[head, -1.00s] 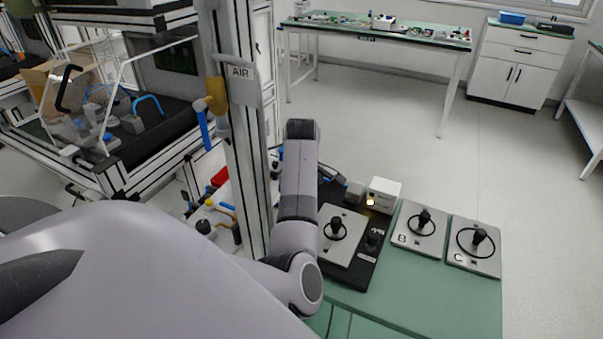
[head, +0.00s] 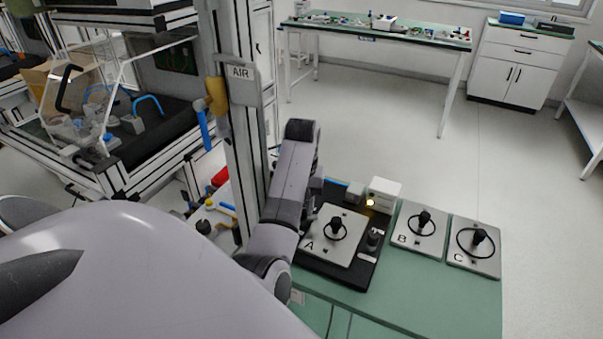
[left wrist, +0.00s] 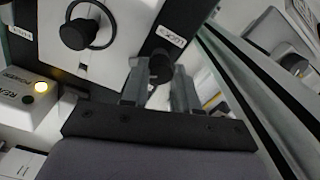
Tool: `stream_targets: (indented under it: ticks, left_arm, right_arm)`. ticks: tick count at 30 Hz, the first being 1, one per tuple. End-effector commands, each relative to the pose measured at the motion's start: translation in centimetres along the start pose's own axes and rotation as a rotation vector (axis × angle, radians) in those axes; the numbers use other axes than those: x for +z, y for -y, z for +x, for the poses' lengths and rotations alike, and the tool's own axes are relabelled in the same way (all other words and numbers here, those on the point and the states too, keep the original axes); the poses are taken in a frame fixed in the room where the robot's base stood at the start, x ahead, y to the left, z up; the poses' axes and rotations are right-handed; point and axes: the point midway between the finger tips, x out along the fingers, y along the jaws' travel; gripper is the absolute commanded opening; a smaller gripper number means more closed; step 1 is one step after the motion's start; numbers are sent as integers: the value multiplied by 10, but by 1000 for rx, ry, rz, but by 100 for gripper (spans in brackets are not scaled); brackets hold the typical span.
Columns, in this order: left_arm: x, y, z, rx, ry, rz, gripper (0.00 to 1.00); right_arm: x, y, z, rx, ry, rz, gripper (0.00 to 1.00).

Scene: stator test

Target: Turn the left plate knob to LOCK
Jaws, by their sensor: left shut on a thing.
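Plate A (head: 350,222) lies on a black base (head: 345,277) on the green bench, with a round-topped black knob and ring (head: 336,230) at its middle. The right plate knob (head: 373,238) stands on the base beside the plate. The left plate knob (left wrist: 161,66) is black and shows in the left wrist view between the fingers of my left gripper (left wrist: 160,84), which is shut on it. A white label (left wrist: 171,39) lies near this knob, its print upside down and hard to read. In the head view my left arm hides this knob. My right gripper is out of view.
A white box with a lit amber lamp (head: 386,191) stands behind the base. Plates B (head: 409,226) and C (head: 485,260) lie to the right. A tall metal post (head: 238,140) with an AIR sign stands close on the left of my arm.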

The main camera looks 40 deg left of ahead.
Motion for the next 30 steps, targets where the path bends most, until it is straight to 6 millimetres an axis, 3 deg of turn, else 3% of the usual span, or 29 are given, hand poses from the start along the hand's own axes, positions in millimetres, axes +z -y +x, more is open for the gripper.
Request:
stream_targets:
  ticks: [15,30]
  left_arm:
    - [-1,0,-2,-2,-4,366,0]
    - [-2,0,-2,0,-7,451,0]
  right_arm:
    - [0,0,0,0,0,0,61]
    - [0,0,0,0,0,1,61]
